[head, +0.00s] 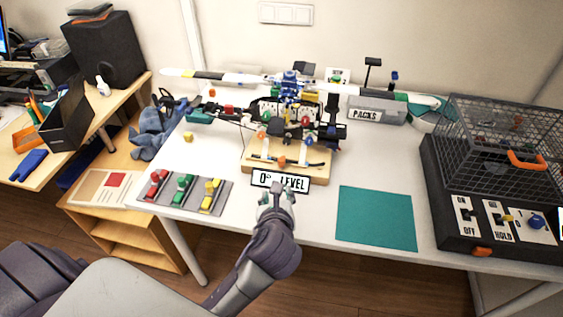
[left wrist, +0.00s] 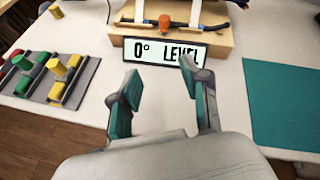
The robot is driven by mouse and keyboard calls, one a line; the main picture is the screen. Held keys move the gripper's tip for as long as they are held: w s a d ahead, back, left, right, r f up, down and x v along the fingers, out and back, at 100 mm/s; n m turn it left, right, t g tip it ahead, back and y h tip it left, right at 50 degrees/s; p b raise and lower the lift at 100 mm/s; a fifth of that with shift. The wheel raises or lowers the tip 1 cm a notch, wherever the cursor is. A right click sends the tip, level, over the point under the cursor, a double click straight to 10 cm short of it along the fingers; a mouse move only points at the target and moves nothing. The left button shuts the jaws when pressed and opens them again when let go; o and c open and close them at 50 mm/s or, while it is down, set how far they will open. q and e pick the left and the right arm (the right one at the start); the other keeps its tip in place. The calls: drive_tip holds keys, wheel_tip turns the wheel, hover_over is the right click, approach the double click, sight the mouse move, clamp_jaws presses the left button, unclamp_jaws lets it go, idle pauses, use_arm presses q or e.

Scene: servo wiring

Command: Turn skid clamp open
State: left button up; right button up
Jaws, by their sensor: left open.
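A helicopter model (head: 290,88) stands on a wooden stand (head: 262,168) at the middle of the table. A small orange knob (head: 282,161), which looks like the skid clamp, sits on the stand between the blue-ended skids. It also shows at the top of the left wrist view (left wrist: 164,21). My left gripper (head: 276,188) is open and empty, in front of the stand by the "0° LEVEL" sign (head: 268,179). In the left wrist view its fingers (left wrist: 160,85) are apart, with the right fingertip overlapping the sign. My right gripper is not in view.
A grey tray with red, green and yellow pieces (head: 184,192) lies left. A teal mat (head: 375,218) lies right. A wire cage (head: 500,150) on a black switch base (head: 450,205) stands far right. A "PACKS" box (head: 385,108) is behind. The white table (head: 305,212) is clear before the stand.

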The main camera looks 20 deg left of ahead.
sight(282, 161)
use_arm(q)
drive_tip(key=w+a+f+m, duration=0.1)
drive_tip(key=w, duration=0.3)
drive_tip(key=w+a+f+m, duration=0.1)
drive_tip(key=w+a, duration=0.1)
drive_tip(key=w, duration=0.2)
drive_tip(key=w+a+f+m, duration=0.1)
drive_tip(key=w+a, duration=0.1)
drive_tip(key=w, duration=0.3)
drive_tip(key=shift+t+y+b, duration=0.3)
drive_tip(key=shift+t+b, duration=0.05)
drive_tip(key=shift+t, duration=0.05)
drive_tip(key=shift+r, duration=0.1)
clamp_jaws()
